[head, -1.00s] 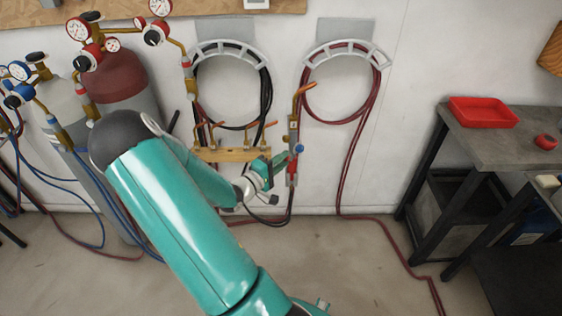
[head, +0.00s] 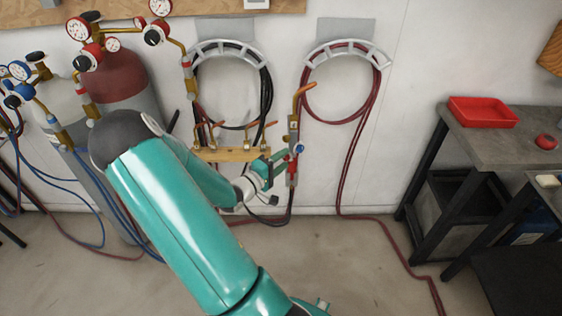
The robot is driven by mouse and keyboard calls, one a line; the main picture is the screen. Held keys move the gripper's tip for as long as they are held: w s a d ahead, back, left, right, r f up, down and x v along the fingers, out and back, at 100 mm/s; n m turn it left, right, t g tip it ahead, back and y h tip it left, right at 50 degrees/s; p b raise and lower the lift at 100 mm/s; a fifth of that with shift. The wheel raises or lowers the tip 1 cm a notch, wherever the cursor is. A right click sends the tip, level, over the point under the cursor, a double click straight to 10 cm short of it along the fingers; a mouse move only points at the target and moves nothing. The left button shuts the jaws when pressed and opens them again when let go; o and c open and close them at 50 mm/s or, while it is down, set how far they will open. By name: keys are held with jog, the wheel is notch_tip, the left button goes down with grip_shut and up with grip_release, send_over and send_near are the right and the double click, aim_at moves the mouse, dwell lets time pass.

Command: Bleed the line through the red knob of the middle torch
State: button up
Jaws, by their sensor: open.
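A brass torch (head: 294,130) with an orange-brown tip stands upright at the right end of a wooden rack (head: 230,155) on the wall. It has a blue knob (head: 299,149) on its right side and a red part (head: 292,168) lower down; it is too small to tell whether this is the red knob. Several smaller brass torch pieces stand along the rack, so which torch is the middle one is unclear. My gripper (head: 284,158) is open, with its jaws at the left side of this torch, near the red part. I cannot tell whether they touch it.
Gas cylinders with gauges (head: 122,78) stand at the left. Black hose (head: 265,95) and red hose (head: 372,98) hang coiled on wall hangers, and red hose runs along the floor. A workbench (head: 500,135) with a red tray (head: 483,111) is at the right.

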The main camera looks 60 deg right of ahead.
jog(key=v, duration=1.3)
jog(key=shift+w+a, duration=0.15)
jog(key=shift+a, duration=0.25)
